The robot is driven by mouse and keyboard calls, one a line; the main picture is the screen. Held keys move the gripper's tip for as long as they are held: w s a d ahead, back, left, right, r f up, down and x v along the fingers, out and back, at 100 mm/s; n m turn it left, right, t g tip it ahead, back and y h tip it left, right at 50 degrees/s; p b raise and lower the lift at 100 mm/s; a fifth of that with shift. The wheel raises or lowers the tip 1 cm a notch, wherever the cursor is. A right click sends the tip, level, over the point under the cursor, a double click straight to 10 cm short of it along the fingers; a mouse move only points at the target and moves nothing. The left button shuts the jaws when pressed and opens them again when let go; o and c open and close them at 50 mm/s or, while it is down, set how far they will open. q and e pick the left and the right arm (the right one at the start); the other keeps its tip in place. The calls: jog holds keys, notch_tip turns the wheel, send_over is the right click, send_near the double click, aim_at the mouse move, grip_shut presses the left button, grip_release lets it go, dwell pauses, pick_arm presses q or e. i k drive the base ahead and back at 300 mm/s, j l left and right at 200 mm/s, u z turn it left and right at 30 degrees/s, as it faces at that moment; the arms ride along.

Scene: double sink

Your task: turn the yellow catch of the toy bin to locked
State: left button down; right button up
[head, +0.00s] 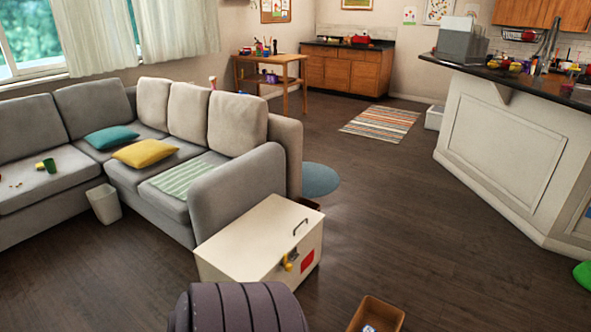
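The toy bin (248,236) is a cream box with a closed flat lid, standing on the floor at the near end of the grey sofa. A dark handle (300,227) is on its lid near the right edge. The yellow catch (290,263) is on the bin's right-hand face, near the top, with a small dark fitting beside it. Neither of my grippers is in view.
A ribbed dark rounded shape (240,308) stands in front of the bin; I cannot tell what it is. A small brown open box (377,316) lies to the right. The sofa (245,178) is behind the bin. Wooden floor (410,235) is clear at right.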

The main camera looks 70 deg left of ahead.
aim_at(288, 268)
jog(key=i+u, duration=0.2)
jog(key=u, duration=0.2)
jog(key=i+u, duration=0.2)
jog(key=u, duration=0.15)
jog(key=i+l+u, duration=0.15)
jog(key=u, duration=0.25)
